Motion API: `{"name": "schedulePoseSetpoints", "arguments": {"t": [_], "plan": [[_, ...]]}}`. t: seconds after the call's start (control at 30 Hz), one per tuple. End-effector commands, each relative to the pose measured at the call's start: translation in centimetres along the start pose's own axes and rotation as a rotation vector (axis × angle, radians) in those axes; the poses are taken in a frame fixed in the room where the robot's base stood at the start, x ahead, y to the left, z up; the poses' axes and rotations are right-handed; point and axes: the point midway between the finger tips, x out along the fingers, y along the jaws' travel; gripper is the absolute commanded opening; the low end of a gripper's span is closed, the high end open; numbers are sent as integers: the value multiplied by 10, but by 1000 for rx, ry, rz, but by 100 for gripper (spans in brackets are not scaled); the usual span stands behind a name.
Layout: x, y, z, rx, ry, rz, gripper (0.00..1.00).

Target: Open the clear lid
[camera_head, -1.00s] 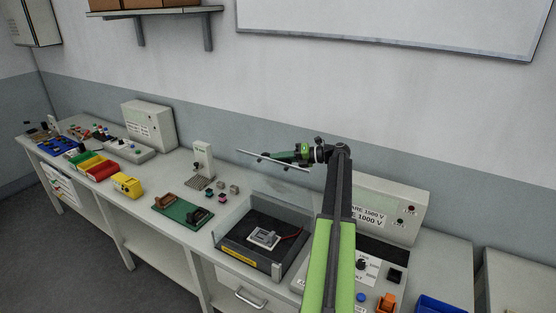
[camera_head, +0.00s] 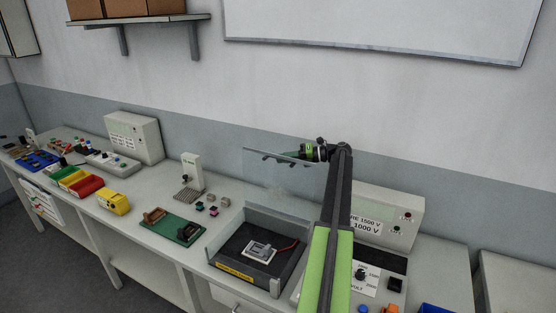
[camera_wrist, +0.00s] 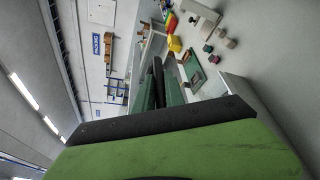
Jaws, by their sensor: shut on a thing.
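The clear lid (camera_head: 262,167) is raised and stands steeply behind the grey test box (camera_head: 226,267). The box is open at the top, and a small pale connector fixture (camera_head: 259,251) with a reddish lead sits on its dark floor. My gripper (camera_head: 284,156) is at the lid's upper edge, shut on it. In the wrist view my gripper's dark fingers (camera_wrist: 158,84) are close together; the lid is hard to make out there.
A tester with a dial and buttons (camera_head: 371,277) stands right of the box. A green board (camera_head: 172,228), a yellow block (camera_head: 113,202) and coloured bins (camera_head: 84,185) lie to the left. The wall is close behind the lid.

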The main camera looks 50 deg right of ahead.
Motion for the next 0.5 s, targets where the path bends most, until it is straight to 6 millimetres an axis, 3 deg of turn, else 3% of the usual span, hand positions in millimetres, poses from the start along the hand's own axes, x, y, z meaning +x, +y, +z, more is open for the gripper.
{"name": "schedulePoseSetpoints", "arguments": {"t": [0.03, 0.2, 0.5], "plan": [[-2, -1, -3, 1, 7, -4, 16], [1, 0, -3, 1, 8, -1, 36], [2, 2, -2, 0, 9, 1, 36]]}}
